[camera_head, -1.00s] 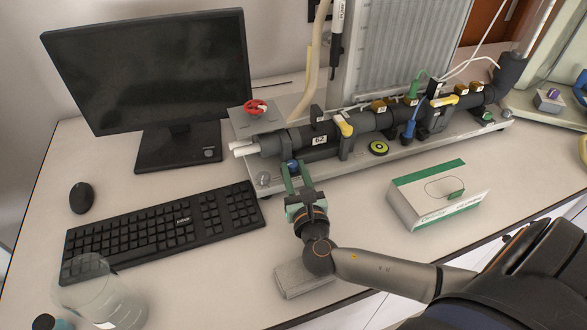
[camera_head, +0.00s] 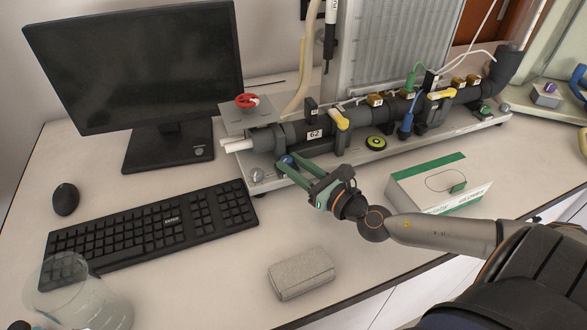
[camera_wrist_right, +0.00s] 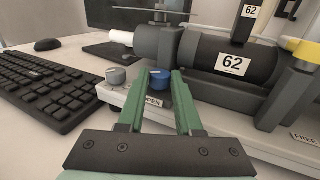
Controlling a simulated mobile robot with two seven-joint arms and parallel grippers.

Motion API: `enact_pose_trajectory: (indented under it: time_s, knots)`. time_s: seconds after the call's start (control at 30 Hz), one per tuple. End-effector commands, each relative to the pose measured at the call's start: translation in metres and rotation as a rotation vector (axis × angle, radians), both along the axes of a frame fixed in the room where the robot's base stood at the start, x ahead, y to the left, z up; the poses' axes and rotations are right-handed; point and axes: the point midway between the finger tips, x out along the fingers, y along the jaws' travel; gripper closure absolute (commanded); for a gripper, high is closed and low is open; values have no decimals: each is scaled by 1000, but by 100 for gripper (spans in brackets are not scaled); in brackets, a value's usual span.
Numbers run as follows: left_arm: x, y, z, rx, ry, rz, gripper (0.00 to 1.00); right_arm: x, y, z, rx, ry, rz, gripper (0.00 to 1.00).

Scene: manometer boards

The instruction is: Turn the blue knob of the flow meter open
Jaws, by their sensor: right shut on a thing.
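The flow meter (camera_head: 315,141) is a dark horizontal pipe marked 62 on a grey base plate on the table. Its blue knob (camera_head: 285,160) is low at the pipe's left end. In the right wrist view the blue knob (camera_wrist_right: 160,80) sits between the green fingertips, above a label reading OPEN. My right gripper (camera_head: 288,163) reaches in from the right with its green fingers closed around the knob; it also fills the right wrist view (camera_wrist_right: 161,82). My left gripper is not in view.
A grey knob (camera_head: 256,175) sits just left of the blue one. A keyboard (camera_head: 150,235), a monitor (camera_head: 135,65) and a mouse (camera_head: 65,199) are at left. A green-white box (camera_head: 438,185) and a grey case (camera_head: 301,273) lie near my right arm. A clear beaker (camera_head: 75,300) stands front left.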

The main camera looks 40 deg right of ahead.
Motion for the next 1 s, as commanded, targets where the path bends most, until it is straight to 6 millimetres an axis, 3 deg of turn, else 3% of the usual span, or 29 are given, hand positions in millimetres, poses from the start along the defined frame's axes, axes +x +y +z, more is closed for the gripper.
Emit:
enact_pose_trajectory:
  time_s: [0.33,0.37,0.6,1.0]
  knots:
    - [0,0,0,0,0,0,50,0,0,1,0,-1,3,100]
    - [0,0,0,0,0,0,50,0,0,1,0,-1,3,64]
    - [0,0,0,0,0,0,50,0,0,1,0,-1,2,37]
    - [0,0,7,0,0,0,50,0,0,3,2,-2,-25,36]
